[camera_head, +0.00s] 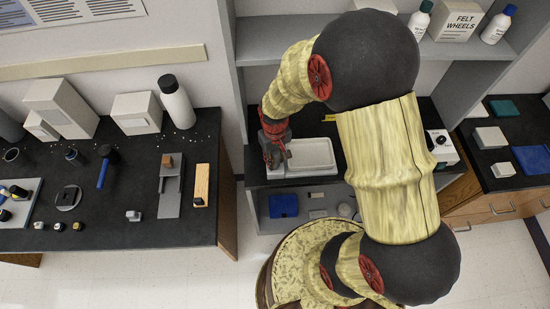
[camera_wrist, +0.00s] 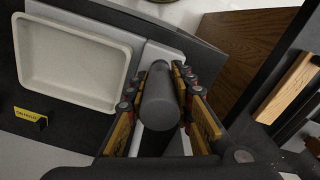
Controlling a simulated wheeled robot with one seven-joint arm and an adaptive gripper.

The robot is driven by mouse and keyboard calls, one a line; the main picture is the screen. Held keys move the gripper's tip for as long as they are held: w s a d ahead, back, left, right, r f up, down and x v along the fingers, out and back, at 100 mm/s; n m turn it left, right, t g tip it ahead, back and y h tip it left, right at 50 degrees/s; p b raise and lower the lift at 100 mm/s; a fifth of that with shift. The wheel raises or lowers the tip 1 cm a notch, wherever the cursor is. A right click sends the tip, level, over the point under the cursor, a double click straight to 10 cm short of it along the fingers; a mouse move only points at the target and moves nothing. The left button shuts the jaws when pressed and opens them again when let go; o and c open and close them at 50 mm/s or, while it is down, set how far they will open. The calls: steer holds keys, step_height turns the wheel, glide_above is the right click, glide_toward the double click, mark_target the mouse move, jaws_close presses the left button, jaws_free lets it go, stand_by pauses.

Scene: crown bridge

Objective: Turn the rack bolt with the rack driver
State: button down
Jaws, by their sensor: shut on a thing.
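My gripper (camera_head: 274,151) is low over the middle counter, at the left end of the white tray. In the wrist view my gripper (camera_wrist: 157,86) is shut on a dark grey cylinder (camera_wrist: 162,105), with fingers on both sides of it. I cannot tell for sure whether this cylinder is the rack driver. A light grey plate (camera_wrist: 162,50) lies behind it, beside the tray. The rack bolt cannot be made out; my gripper and the cylinder hide what is beneath. In the head view my gripper mostly hides the cylinder.
The white tray (camera_wrist: 28,60) is close to my gripper, with a yellow label (camera_wrist: 30,114) near it. Shelf walls (camera_head: 236,75) flank the counter. The left bench (camera_head: 140,235) holds a blue-handled tool (camera_head: 104,170), a grey fixture (camera_head: 170,190) and a wooden block (camera_head: 201,184).

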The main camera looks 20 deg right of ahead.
steer(key=shift+f+b, duration=0.4)
steer(key=shift+f, duration=0.3)
steer(key=shift+m, duration=0.3)
steer(key=shift+m, duration=0.8)
steer(key=shift+m+p, duration=0.3)
steer(key=shift+m, duration=0.8)
steer(key=shift+w+r+n+p, duration=0.15)
steer(key=shift+n+p, duration=0.2)
steer(key=shift+n, duration=0.85)
steer(key=shift+r, duration=0.2)
steer(key=shift+r+p, duration=1.55)
steer(key=shift+r, duration=0.25)
